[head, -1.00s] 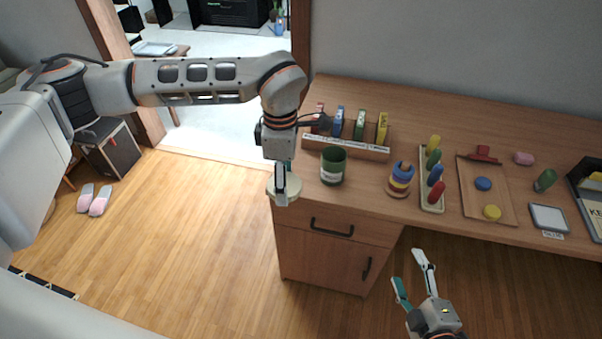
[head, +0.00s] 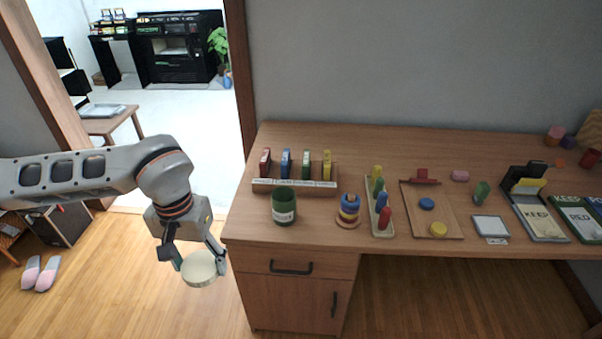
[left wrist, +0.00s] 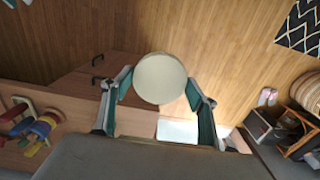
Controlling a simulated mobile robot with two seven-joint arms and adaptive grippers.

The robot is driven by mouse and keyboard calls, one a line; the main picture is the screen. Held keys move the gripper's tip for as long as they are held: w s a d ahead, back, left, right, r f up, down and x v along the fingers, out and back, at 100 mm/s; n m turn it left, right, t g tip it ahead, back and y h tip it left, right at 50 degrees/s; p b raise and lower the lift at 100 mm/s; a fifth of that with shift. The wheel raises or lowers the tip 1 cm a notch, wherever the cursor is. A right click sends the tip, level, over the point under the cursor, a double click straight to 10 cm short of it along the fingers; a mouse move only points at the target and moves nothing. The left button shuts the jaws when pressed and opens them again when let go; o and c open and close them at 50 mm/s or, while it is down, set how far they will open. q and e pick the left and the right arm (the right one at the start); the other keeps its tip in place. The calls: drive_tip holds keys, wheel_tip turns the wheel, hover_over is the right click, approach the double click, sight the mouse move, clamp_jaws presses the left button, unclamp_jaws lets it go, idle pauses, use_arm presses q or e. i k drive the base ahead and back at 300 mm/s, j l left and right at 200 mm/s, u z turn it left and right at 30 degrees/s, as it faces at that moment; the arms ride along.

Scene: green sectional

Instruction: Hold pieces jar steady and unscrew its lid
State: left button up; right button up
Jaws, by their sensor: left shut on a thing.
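The pieces jar (head: 284,209) is a dark green cylinder with a pale label. It stands upright and uncovered near the left front of the desk. Its cream round lid (head: 201,270) is apart from it, off the desk's left edge above the floor. My left gripper (head: 199,261) is shut on the lid, with teal finger pads on either side of it. In the left wrist view the lid (left wrist: 160,78) sits between the two fingers. My right gripper is not in view, and nothing holds the jar.
On the desk (head: 320,235) stand a book rack (head: 294,187) behind the jar, a ring stacker (head: 348,211) and a peg board (head: 379,222) to its right. Open floor lies left of the desk.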

sight(283, 198)
drive_tip(key=i+l+z, duration=1)
drive_tip(key=i, duration=0.25)
drive_tip(key=i+l+z, duration=0.1)
drive_tip(key=i, duration=0.55)
